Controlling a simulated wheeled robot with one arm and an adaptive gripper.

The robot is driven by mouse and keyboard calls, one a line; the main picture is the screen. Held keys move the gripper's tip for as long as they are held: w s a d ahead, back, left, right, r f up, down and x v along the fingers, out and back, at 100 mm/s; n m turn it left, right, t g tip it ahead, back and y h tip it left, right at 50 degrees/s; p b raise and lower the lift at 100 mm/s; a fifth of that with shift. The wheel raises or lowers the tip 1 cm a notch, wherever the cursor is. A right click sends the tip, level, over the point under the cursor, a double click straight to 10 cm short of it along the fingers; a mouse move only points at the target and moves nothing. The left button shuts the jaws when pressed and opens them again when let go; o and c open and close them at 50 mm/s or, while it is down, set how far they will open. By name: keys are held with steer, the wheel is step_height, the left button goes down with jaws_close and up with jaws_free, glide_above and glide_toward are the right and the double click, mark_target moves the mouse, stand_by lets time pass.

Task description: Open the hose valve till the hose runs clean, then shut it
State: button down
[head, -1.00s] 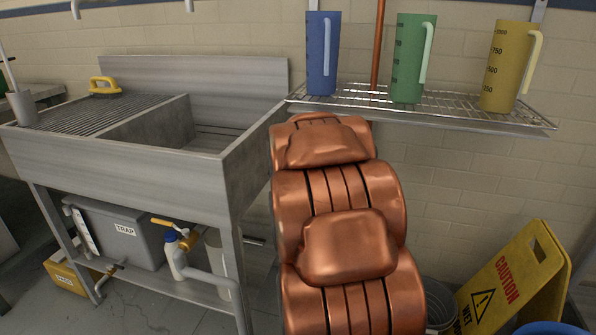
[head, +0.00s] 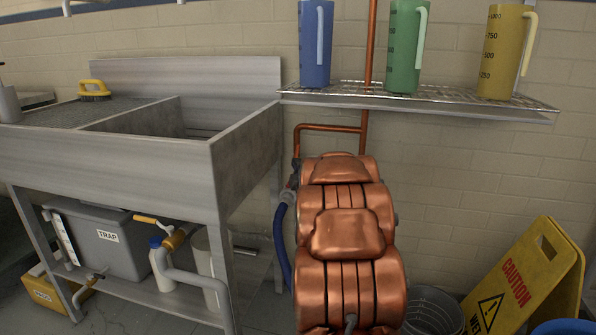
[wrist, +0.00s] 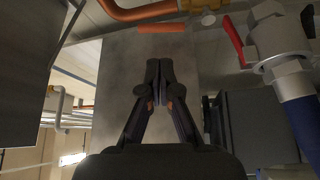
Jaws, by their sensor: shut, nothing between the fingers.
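The hose valve (wrist: 275,35) is a metal fitting at the upper right of the wrist view, with a red lever (wrist: 233,42) on its left side. A blue hose (wrist: 306,130) leads off the valve and also hangs down the wall in the head view (head: 281,245). My gripper (wrist: 160,68) is shut and empty in the middle of the wrist view, apart from the lever and to its left. In the head view my copper-coloured arm hides the gripper. The hose's outlet is not seen, nor any water.
A copper pipe (head: 330,127) runs down the wall behind the wire shelf (head: 450,98), which holds blue, green and yellow jugs. A steel sink (head: 110,165) stands at left. A caution sign (head: 520,280) and grey bin (head: 433,310) stand at lower right.

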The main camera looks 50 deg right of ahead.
steer(key=shift+b+x, duration=1.05)
steer(key=shift+x, duration=2.65)
